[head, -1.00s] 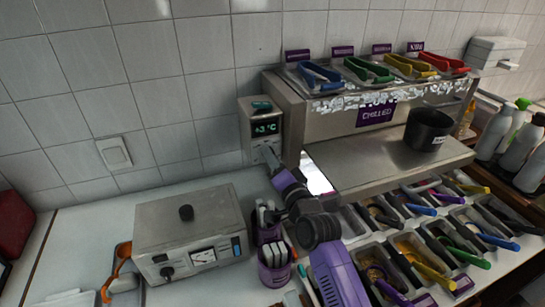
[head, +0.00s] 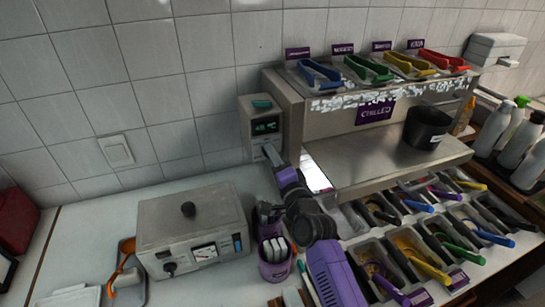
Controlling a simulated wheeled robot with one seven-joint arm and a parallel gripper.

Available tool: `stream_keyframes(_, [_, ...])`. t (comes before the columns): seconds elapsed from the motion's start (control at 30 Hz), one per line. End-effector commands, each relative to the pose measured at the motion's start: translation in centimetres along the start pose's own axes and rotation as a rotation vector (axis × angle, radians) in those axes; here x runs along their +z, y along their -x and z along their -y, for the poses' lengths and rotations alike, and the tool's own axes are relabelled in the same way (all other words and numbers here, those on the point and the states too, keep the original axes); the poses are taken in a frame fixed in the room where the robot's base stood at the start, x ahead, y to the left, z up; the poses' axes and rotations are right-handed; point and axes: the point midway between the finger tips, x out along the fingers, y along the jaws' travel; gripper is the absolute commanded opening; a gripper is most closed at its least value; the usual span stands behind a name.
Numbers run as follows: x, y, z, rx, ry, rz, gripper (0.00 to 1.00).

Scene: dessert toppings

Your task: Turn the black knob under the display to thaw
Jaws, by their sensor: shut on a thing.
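A small metal control box with a dark display (head: 266,126) is fixed at the left end of the chilled counter unit. The display carries faint green characters that are too small to read surely. My gripper (head: 270,148) is right under the display, against the front of the box. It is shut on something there. The black knob is hidden behind my gripper, so its pointer position cannot be seen.
A grey metal box (head: 190,228) with its own small black knob stands at lower left. Purple cups with white-handled tools (head: 276,268) stand under my arm. The chilled unit (head: 345,125) and topping bins lie to the right.

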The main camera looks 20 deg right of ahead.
Motion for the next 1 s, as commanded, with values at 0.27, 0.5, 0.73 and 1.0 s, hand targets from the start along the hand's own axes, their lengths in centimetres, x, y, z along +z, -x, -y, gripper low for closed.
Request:
stream_keyframes(0.27, [-0.1,0.0,-0.1,0.001,-0.001,-0.002,0.4])
stream_keyframes(0.5, [0.0,0.2,-0.1,0.001,0.0,0.0,0.4])
stream_keyframes(0.73, [0.1,2.9,-0.2,0.002,0.001,0.001,0.4])
stream_keyframes(1.0, [-0.1,6.7,-0.2,0.001,0.001,-0.001,0.4])
